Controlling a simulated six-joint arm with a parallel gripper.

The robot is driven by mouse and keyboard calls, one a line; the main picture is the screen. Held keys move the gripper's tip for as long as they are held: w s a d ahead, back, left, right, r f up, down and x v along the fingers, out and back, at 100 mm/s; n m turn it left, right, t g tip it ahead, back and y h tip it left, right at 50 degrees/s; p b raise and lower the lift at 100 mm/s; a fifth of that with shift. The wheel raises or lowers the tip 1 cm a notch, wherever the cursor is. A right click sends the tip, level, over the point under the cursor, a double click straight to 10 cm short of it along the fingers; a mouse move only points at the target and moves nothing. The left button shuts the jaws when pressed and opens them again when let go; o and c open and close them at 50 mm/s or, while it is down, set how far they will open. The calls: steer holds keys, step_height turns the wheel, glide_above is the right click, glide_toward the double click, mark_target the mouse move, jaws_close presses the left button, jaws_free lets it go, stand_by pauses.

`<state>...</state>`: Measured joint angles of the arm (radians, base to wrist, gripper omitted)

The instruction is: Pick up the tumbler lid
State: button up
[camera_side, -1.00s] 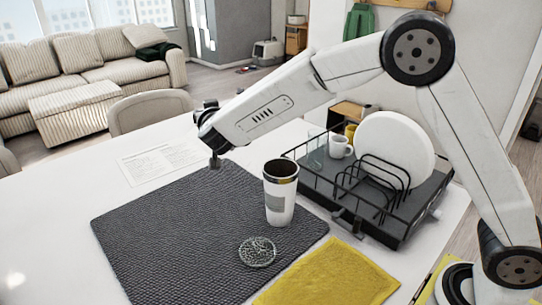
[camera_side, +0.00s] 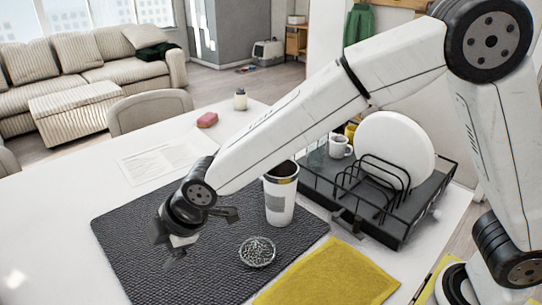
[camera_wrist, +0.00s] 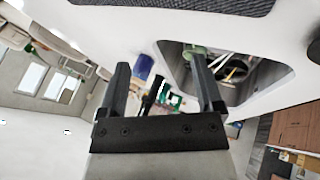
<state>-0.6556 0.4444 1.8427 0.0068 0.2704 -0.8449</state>
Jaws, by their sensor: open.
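The tumbler lid (camera_side: 257,252), a round, clear-looking disc, lies flat on the dark textured mat (camera_side: 130,255), in front of the white tumbler (camera_side: 280,205). The tumbler stands upright with its dark open top showing. My gripper (camera_side: 174,252) is over the mat, to the left of the lid and apart from it. In the wrist view my gripper (camera_wrist: 160,65) shows two dark fingers spread apart with nothing held between them. The lid and tumbler are not in the wrist view.
A black dish rack (camera_side: 400,225) with a white plate (camera_side: 394,150) and mug stands right of the tumbler. A yellow cloth (camera_side: 330,275) lies near the lid. A pink sponge (camera_side: 207,119) and small bottle (camera_side: 240,99) sit farther back. The wrist view shows a sink opening (camera_wrist: 245,85).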

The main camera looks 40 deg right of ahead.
steer(key=s+d+n+g+h, duration=0.1)
steer(key=s+d+n+h, duration=0.5)
steer(key=s+d+h, duration=0.15)
steer(key=d+r+n+t+h, duration=0.4)
steer(key=d+r+t+h, duration=0.1)
steer(key=d+r+h, duration=0.15)
glide_toward(258, 247)
steer(key=shift+w+d+f, duration=0.15)
steer(key=shift+w+d, duration=0.25)
steer(key=shift+d, duration=0.25)
steer(key=shift+x, duration=1.3)
steer(key=shift+y, duration=0.3)
steer(key=shift+x, duration=2.55)
